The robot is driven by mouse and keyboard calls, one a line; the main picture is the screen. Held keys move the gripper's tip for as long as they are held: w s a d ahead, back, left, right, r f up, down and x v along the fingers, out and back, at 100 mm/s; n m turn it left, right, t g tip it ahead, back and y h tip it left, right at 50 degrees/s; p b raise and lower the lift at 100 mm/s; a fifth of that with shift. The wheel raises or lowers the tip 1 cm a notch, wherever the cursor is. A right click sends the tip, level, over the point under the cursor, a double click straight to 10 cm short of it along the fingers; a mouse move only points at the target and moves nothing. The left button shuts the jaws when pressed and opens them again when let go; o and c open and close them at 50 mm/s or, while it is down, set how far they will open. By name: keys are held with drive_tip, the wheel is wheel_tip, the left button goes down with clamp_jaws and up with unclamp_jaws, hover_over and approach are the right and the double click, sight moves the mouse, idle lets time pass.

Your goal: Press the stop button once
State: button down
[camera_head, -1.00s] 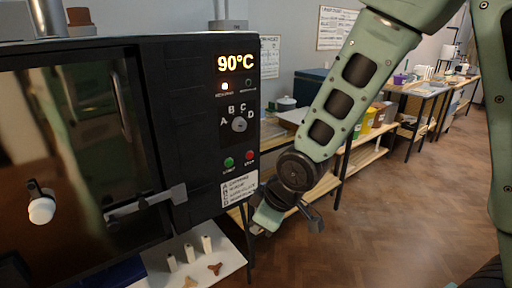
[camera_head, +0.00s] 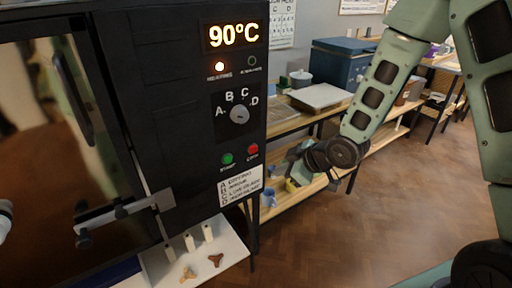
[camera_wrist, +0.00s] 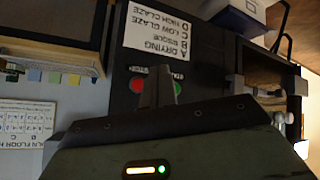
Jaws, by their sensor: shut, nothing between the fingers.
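The red stop button (camera_head: 252,149) is at the lower right of the black kiln's control panel, with the green start button (camera_head: 227,159) to its left. In the wrist view, which is turned, the red stop button (camera_wrist: 137,85) is just left of my fingers and the green one (camera_wrist: 178,88) just right. My gripper (camera_head: 293,160) is to the right of the panel in the head view, apart from the buttons there. Its closed fingers (camera_wrist: 159,92) point toward the panel between the two buttons, with nothing held. The gap to the panel is hard to judge.
The kiln display (camera_head: 233,35) reads 90°C, and a dial (camera_head: 239,114) sits below it. A door latch (camera_head: 125,208) sticks out at the left. A white shelf (camera_head: 232,248) with small posts is below. Wooden shelving (camera_head: 300,125) stands behind my gripper; floor is open at right.

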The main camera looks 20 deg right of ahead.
drive_tip(key=shift+w, duration=0.1)
drive_tip(key=w+a+p, duration=0.1)
drive_tip(key=w+a, duration=0.1)
drive_tip(key=w, duration=0.6)
drive_tip(key=shift+a, duration=0.4)
drive_tip(key=shift+w, duration=0.1)
idle(1.8)
drive_tip(key=shift+w+a, duration=0.1)
drive_tip(key=shift+w, duration=0.25)
drive_tip(key=shift+w+a, duration=0.15)
drive_tip(key=shift+w, duration=0.25)
idle(0.6)
idle(0.4)
drive_tip(key=shift+s+d, duration=0.3)
drive_tip(key=shift+s, duration=0.5)
drive_tip(key=shift+s+d+b, duration=0.1)
drive_tip(key=shift+s+d, duration=0.15)
drive_tip(key=shift+s, duration=0.55)
drive_tip(key=shift+s+d+b, duration=0.15)
drive_tip(key=shift+s+d, duration=0.1)
drive_tip(key=shift+s, duration=0.55)
drive_tip(key=shift+s+d+b, duration=0.1)
drive_tip(key=shift+s+d, duration=0.15)
drive_tip(key=shift+s, duration=0.55)
